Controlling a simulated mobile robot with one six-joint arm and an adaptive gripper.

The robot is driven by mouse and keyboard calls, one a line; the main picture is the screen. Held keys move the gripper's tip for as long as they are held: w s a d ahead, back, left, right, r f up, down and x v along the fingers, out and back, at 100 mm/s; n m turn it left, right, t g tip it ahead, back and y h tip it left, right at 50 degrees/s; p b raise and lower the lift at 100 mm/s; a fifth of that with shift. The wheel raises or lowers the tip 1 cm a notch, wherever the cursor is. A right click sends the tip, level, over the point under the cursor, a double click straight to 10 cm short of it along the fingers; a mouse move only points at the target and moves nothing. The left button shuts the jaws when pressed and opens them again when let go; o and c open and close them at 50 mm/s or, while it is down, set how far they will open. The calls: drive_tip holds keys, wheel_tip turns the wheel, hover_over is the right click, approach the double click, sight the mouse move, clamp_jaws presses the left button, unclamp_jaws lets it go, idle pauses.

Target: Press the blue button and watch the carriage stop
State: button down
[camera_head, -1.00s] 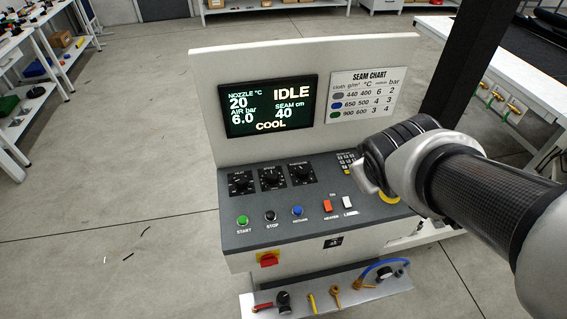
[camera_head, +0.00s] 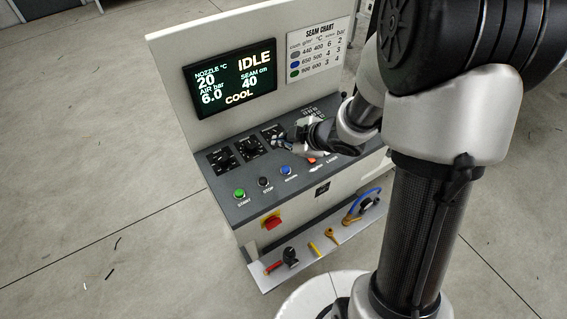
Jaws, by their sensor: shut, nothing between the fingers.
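The blue button (camera_head: 286,170) is on the sloped grey control panel (camera_head: 240,208), right of the black STOP button (camera_head: 263,182) and the green START button (camera_head: 239,193). My gripper (camera_head: 279,139) is shut and empty. It is over the panel, above the blue button in the picture and near the rightmost dial; its exact height over the panel is hard to tell. No carriage is in view.
A red rocker switch (camera_head: 311,159) is right of the blue button, partly covered by my gripper. Dials (camera_head: 247,148) sit behind the buttons. A red knob on yellow (camera_head: 272,221) is on the front face. A lower shelf (camera_head: 268,281) holds small tools.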

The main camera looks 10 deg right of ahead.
sight(284, 170)
wheel_tip(284, 170, down, 9)
drive_tip(key=b, duration=0.8)
drive_tip(key=shift+r, duration=0.1)
drive_tip(key=shift+b, duration=0.35)
idle(0.9)
drive_tip(key=shift+f, duration=0.4)
